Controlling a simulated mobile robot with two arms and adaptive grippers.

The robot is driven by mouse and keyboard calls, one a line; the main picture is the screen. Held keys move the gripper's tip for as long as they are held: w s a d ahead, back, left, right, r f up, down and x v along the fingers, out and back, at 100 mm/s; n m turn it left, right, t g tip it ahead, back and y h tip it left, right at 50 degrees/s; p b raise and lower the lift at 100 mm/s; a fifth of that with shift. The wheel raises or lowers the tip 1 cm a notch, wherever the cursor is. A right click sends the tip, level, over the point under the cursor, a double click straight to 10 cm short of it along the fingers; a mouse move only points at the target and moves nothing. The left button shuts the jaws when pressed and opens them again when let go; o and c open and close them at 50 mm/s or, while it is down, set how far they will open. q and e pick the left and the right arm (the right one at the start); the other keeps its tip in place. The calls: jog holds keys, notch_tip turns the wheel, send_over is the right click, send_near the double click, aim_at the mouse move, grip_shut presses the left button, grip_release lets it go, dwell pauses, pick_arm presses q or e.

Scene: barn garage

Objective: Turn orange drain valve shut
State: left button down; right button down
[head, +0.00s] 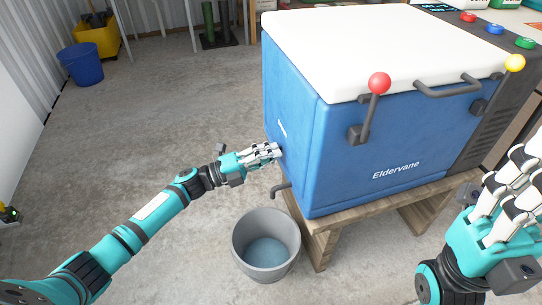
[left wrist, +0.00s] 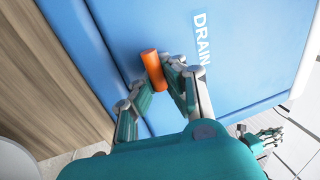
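The orange drain valve handle (left wrist: 155,72) shows in the left wrist view, on the blue side of the cooler (head: 292,125), beside a "DRAIN" label (left wrist: 200,38). It stands slightly tilted from the picture's vertical. My left gripper (head: 273,151) is at the cooler's left side, its fingers on either side of the handle and very close to it. I cannot tell whether they press on it. In the head view the hand hides the handle. A drain spout (head: 281,189) sticks out below. My right gripper (head: 522,172) is open and empty at the right.
A grey bucket (head: 266,272) with bluish contents stands under the spout. The cooler rests on a wooden stand (head: 320,240). The floor to the left is clear, with a blue bin (head: 81,66) farther back.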

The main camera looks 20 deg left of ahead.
pick_arm(q)
jog(key=shift+w+a+f, duration=0.1)
jog(key=shift+w+a, duration=0.05)
jog(key=shift+a, duration=0.15)
jog(key=c, duration=1.3)
grip_release()
jog(key=shift+c, duration=0.2)
jog(key=shift+a, duration=0.15)
jog(key=v, duration=1.2)
